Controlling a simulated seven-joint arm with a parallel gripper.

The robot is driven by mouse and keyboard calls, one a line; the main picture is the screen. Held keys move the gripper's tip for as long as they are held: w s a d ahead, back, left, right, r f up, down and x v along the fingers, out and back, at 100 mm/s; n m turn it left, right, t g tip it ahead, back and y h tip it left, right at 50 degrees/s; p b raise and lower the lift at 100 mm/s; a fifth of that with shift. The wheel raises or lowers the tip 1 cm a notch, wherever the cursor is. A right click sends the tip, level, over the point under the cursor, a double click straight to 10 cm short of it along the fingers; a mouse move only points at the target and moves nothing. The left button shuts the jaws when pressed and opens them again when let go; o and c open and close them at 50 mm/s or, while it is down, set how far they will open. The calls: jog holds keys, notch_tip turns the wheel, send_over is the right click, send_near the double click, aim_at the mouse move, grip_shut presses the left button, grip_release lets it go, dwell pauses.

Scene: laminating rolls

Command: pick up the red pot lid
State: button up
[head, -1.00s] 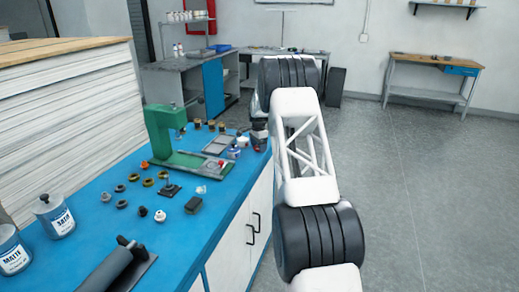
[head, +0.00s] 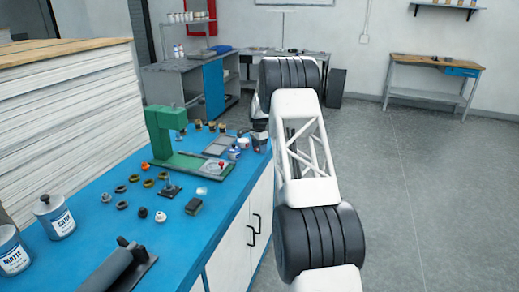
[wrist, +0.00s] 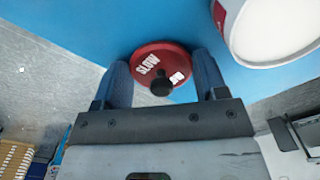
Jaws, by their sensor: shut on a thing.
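The red pot lid (wrist: 152,57) is a round disc with a black knob and the white word "SLOW" on it. In the wrist view it sits between the two blue-grey fingers of my gripper (wrist: 161,76), which is shut on it by its sides. Blue counter surface shows behind it. In the head view my gripper (head: 259,147) is at the far right edge of the blue counter (head: 105,215), and I cannot make out the lid there.
A white container (wrist: 275,30) with a red patch is close to the right finger. A green press (head: 165,140), small jars (head: 234,154) and several small round parts stand on the counter. Labelled cans (head: 55,217) and a dark roller (head: 108,268) are nearer.

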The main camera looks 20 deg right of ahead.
jog(key=shift+r, duration=0.15)
jog(key=shift+s+r, duration=0.1)
jog(key=shift+r, duration=1.6)
jog(key=s+a, duration=0.2)
jog(key=s, duration=0.5)
jog(key=s+a+r, duration=0.1)
jog(key=s+a, duration=0.1)
jog(key=s, duration=0.6)
jog(key=shift+a+r, duration=0.15)
jog(key=shift+a, duration=0.25)
jog(key=n, duration=0.6)
send_near(243, 141)
jog(key=shift+s+d+f, duration=0.1)
jog(key=shift+s+f, duration=0.1)
jog(key=shift+s, duration=0.3)
jog(key=shift+s+d+f, duration=0.1)
jog(key=shift+s+f, duration=0.05)
jog(key=shift+s, duration=0.3)
jog(key=shift+w+a+r, duration=0.15)
jog(key=shift+w+r, duration=0.05)
jog(key=shift+w, duration=0.35)
jog(key=shift+w+a+r, duration=0.15)
jog(key=shift+w, duration=0.35)
jog(key=shift+f, duration=0.2)
jog(key=shift+f, duration=3)
